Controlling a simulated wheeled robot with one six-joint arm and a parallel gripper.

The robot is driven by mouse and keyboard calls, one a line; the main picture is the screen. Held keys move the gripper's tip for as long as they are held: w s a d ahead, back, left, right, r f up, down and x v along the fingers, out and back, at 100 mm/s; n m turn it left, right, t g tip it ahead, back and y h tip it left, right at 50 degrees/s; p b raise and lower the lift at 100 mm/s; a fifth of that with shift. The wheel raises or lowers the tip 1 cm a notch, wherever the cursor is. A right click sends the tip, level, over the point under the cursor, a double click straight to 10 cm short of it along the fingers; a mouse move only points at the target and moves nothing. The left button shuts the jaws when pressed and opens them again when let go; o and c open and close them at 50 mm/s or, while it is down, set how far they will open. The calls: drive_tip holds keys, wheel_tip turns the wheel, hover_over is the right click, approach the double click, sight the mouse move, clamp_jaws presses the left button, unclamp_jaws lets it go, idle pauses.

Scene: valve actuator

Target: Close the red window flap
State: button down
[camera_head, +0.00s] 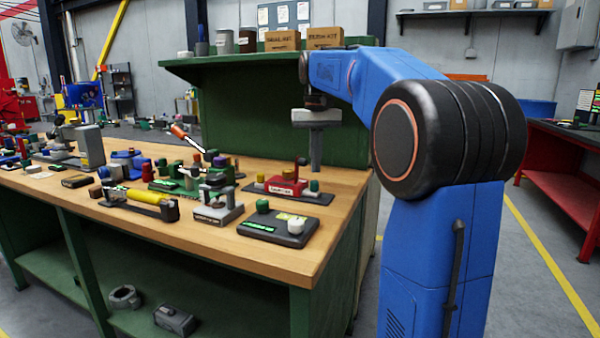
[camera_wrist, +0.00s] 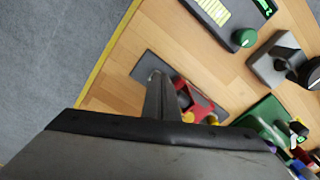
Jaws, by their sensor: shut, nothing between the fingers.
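A red device (camera_head: 287,186) with a white label sits on a dark base plate (camera_head: 257,187) near the right end of the workbench. My gripper (camera_head: 316,168) points down over the plate's right side, just behind and right of the red device. Its fingers are together and empty. In the wrist view, the fingers (camera_wrist: 157,76) hang beside the red device (camera_wrist: 196,103), partly hiding it and the plate (camera_wrist: 150,62).
A green device (camera_head: 178,180) and other fixtures crowd the left. A green back panel and shelf (camera_head: 260,68) rise behind.

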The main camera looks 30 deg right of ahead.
drive_tip(key=shift+f, duration=0.15)
drive_tip(key=shift+f, duration=1.6)
drive_tip(key=shift+w+a, duration=1.1)
drive_tip(key=shift+w, duration=0.3)
drive_tip(key=shift+w+a, duration=1.1)
drive_tip(key=shift+w, duration=0.35)
drive_tip(key=shift+w+a, duration=1.1)
drive_tip(key=shift+w, duration=0.3)
drive_tip(key=shift+r, duration=0.2)
idle(0.3)
drive_tip(key=shift+w+r, duration=0.15)
drive_tip(key=shift+r, duration=2.2)
drive_tip(key=shift+a+r, duration=0.1)
drive_tip(key=shift+r, duration=0.9)
